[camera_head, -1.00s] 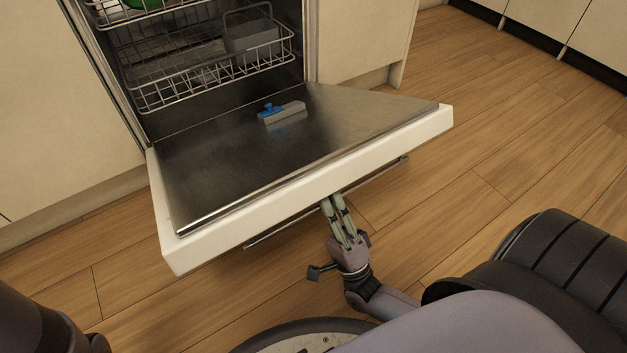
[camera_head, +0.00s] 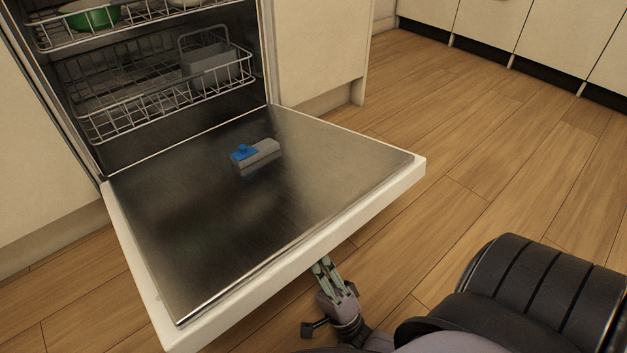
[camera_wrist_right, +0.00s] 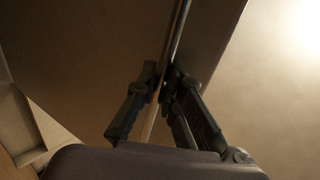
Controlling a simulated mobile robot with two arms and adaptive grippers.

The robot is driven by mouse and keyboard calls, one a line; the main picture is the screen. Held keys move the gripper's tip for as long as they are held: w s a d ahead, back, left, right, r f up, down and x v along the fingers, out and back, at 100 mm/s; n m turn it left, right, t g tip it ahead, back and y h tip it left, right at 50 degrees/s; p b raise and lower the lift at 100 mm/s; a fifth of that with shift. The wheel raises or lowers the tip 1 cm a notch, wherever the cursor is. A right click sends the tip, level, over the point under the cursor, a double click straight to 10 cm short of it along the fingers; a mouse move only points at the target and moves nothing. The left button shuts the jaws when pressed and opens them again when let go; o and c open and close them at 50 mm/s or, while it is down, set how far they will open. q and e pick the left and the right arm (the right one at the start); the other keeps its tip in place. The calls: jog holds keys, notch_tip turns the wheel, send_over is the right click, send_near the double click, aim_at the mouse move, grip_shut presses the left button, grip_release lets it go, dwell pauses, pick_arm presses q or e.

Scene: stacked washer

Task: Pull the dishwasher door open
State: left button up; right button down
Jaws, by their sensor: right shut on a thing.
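The dishwasher door (camera_head: 215,220) is folded down, nearly level, with its steel inner face up and its white edge toward me. A grey and blue dispenser sits on the inner face. My right gripper (camera_head: 322,266) is under the door's front edge, and its fingertips are partly hidden by the door. In the right wrist view, my right gripper (camera_wrist_right: 163,82) is closed around the thin bar of the door handle (camera_wrist_right: 179,30). The handle is hidden behind the door in the head view. My left gripper is not in view.
Inside the dishwasher are a lower rack (camera_head: 150,95) with a grey basket and an upper rack with a green bowl (camera_head: 90,18). Cream cabinets stand on both sides. The wooden floor (camera_head: 480,150) to the right is clear.

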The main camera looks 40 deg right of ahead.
jog(key=c, duration=1.7)
grip_release()
jog(key=shift+r, duration=0.15)
